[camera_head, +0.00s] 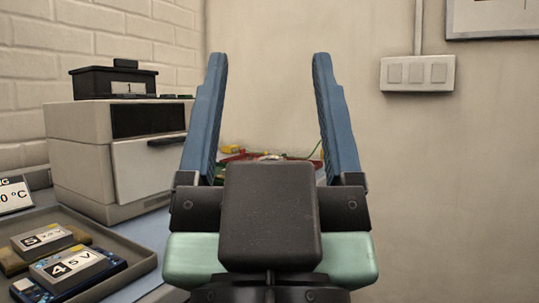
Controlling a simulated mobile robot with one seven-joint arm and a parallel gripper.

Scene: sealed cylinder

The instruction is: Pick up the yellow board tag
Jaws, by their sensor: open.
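My gripper (269,60) is open and points up in the middle of the view. Its two blue fingers stand wide apart with nothing between them. A small yellow piece (232,149) shows low behind the left finger, beside red and green items; I cannot tell whether it is the yellow board tag. My dark gripper body hides much of that area. At the lower left, one board (78,282) is blue with a grey "4 5V" block, and another (22,263) is yellowish with a grey "5" block.
A grey tray (137,256) holds the boards at the lower left. Behind it stands a beige box-shaped appliance (80,158) with a black box (88,84) on top. A temperature sign (14,195) is at the left edge. A switch panel (417,73) is on the right wall.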

